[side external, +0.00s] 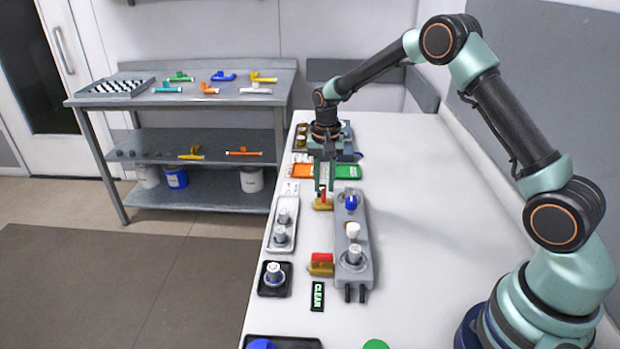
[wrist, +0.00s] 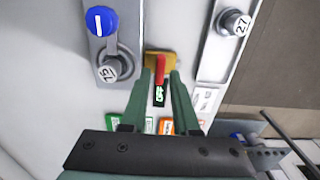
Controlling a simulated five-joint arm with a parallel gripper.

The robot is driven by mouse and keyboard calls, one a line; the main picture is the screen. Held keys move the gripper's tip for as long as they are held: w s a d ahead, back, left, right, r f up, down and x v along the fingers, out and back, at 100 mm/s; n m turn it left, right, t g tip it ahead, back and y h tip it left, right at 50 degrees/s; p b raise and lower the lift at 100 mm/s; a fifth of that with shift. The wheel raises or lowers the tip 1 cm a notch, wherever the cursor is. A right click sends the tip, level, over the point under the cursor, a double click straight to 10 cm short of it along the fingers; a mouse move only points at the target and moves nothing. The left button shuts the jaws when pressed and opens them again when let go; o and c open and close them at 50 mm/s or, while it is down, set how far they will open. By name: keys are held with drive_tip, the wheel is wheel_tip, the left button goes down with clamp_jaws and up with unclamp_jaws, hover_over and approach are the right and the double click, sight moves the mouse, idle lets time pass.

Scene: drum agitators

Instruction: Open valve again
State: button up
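A brass valve with a red handle (wrist: 160,66) lies straight ahead in the wrist view, beside a lit "OFF" label (wrist: 159,95). The same valve (side external: 323,204) shows below my gripper in the side view, partly hidden by it. My gripper (wrist: 161,75) points down, with one green finger on each side of the red handle. Narrow gaps seem to separate fingers and handle; contact cannot be told. In the side view my gripper (side external: 323,187) is low over the valve. A second brass valve with a red handle (side external: 321,264) stands nearer the camera, by a "CLEAR" label (side external: 318,296).
A grey unit (side external: 364,240) with a blue knob (side external: 351,203) and white-topped parts stands right of the valves. A light tray (side external: 282,252) with two knobs is on their left. Orange and green cards lie beyond.

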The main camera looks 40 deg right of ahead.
drive_tip(key=shift+f, duration=1.05)
clamp_jaws()
